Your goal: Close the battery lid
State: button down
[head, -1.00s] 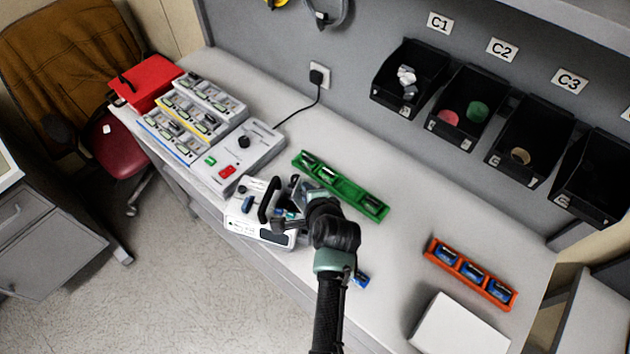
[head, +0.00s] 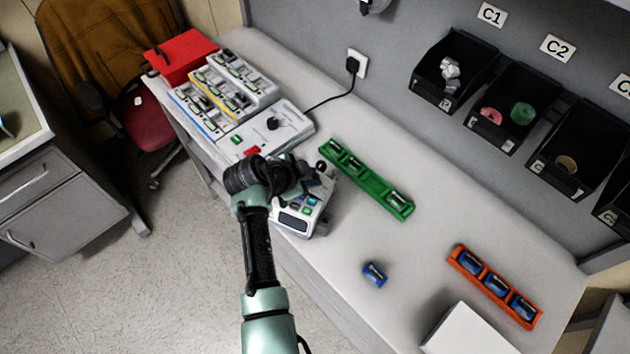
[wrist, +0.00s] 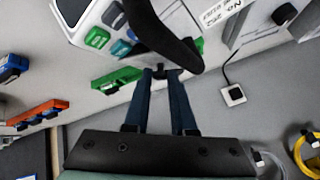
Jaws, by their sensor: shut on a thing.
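The white infusion pump (head: 296,219) stands at the table's front edge, partly covered by my arm in the head view. In the wrist view the pump (wrist: 88,22) fills the upper left, with green and blue keys and a black curved handle (wrist: 165,30) across it. My gripper (wrist: 163,73) is at the pump, its two fingers close around a small dark part near the handle. I cannot tell whether this part is the battery lid. The lid's position and the battery slot cannot be made out. A loose blue battery (head: 375,274) lies on the table.
A green holder (head: 370,185) with batteries lies just right of the pump. An orange holder (head: 495,287) with blue batteries lies farther right, near a white box (head: 470,332). A charging station (head: 270,130) stands left of the pump. Black bins (head: 455,70) hang behind.

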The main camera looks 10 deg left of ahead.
jog(key=shift+a+f+h+b, duration=0.1)
jog(key=shift+a+h+b, duration=0.05)
jog(key=shift+h+b, duration=0.15)
dwell(0.4)
jog(key=c, duration=0.7)
grip_release()
jog(key=shift+c, duration=0.2)
jog(key=b+v, duration=0.2)
jog(key=v, duration=1.1)
jog(key=shift+w, duration=0.15)
jog(key=shift+c, duration=0.2)
